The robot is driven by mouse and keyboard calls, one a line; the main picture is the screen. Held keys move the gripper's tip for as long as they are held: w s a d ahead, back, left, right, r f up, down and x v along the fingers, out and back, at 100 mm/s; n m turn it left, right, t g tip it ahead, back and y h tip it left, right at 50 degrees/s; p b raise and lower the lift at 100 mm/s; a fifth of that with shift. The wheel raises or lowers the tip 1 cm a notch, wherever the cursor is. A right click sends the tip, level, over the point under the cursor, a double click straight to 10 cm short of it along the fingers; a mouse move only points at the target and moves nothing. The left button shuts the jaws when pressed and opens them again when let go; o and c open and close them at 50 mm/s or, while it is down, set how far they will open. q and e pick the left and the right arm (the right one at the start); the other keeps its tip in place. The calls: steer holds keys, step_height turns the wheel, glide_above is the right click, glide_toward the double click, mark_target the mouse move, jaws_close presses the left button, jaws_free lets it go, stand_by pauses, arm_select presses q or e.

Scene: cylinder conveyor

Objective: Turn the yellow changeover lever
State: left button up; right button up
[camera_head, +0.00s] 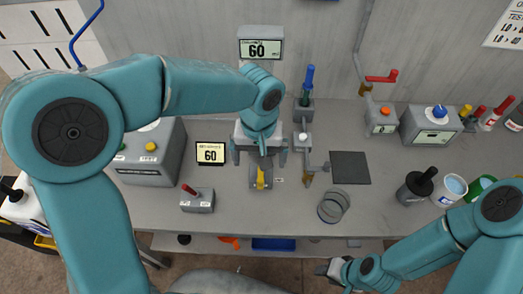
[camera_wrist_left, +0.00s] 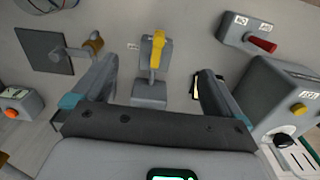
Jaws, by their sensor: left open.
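The yellow changeover lever (camera_head: 261,180) stands on a small grey base on the bench, below my left gripper (camera_head: 260,160) in the head view. The lever (camera_wrist_left: 157,48) and its grey base (camera_wrist_left: 149,92) also show in the left wrist view. There they lie between the two spread fingers of my left gripper (camera_wrist_left: 157,70), with a gap on each side and no contact visible. The left gripper is open and empty. My right gripper (camera_head: 335,268) is low at the front edge of the bench, small and partly seen, away from the lever.
Left of the lever are a "60" card (camera_head: 210,154) and a grey box with a red switch (camera_head: 197,199). Right of it are a crank with a brown handle (camera_head: 308,177), a dark square plate (camera_head: 350,167) and stacked discs (camera_head: 333,206). Cups stand far right.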

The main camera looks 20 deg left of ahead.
mark_target(260, 180)
arm_select(q)
steer(key=shift+s+d+f, duration=0.15)
steer(key=shift+d+f, duration=0.05)
steer(key=shift+f, duration=0.25)
step_height(260, 180, down, 9)
steer(key=b, duration=0.8)
steer(key=shift+a+f, duration=0.1)
steer(key=shift+f, duration=0.3)
steer(key=shift+c, duration=0.9)
jaws_close()
steer(key=c, duration=1.4)
jaws_free()
steer(key=shift+c, duration=0.6)
